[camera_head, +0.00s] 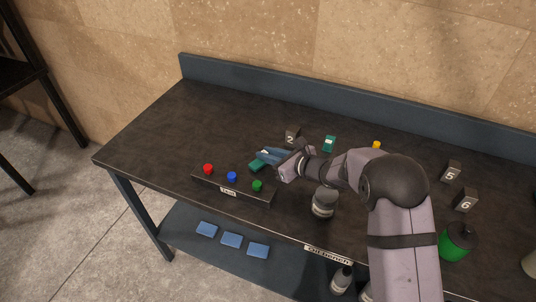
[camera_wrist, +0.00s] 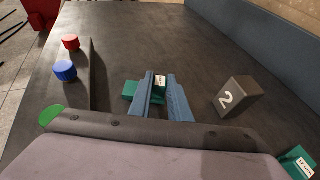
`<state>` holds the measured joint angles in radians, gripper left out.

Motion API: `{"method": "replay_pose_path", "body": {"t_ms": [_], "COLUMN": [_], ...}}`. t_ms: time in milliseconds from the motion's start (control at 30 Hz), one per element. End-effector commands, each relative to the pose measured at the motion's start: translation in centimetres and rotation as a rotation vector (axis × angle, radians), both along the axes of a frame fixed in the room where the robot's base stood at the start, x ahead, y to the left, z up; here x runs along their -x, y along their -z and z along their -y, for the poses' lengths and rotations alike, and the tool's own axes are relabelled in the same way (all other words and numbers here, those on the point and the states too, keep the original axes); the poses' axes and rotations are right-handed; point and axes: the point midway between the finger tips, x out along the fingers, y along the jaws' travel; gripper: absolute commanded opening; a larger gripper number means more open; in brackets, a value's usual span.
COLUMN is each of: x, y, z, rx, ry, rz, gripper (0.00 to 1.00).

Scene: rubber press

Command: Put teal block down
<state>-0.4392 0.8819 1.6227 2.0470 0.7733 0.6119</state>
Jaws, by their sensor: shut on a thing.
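My gripper (camera_wrist: 160,97) has blue fingers and is shut on a teal block (camera_wrist: 129,90), which shows between and to the left of the fingertips in the wrist view. The block has a white label. In the head view my gripper (camera_head: 268,157) and the held teal block (camera_head: 257,166) are just behind the button box, over the left part of the table. I cannot tell whether the block touches the tabletop. A second teal block (camera_head: 329,143) with a white label lies farther back right; it also shows at the wrist view's lower right corner (camera_wrist: 300,162).
A button box (camera_head: 229,191) with red, blue and green buttons stands at the front edge. A dark block marked 2 (camera_head: 291,136) stands right of my gripper. A grey jar (camera_head: 323,205), a green canister (camera_head: 457,243) and blocks 5 and 6 stand rightward. The far left tabletop is clear.

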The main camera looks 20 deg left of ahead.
Motion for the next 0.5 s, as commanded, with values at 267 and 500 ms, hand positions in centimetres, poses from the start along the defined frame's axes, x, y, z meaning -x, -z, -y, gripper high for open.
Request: {"method": "replay_pose_path", "body": {"t_ms": [267,500], "x": [-0.06,-0.06], "y": [0.67,1.01], "z": [-0.02,-0.02], "rx": [-0.002,-0.002], "ry": [0.001,0.001], "rz": [0.002,0.002], "gripper": [0.00,0.00]}}
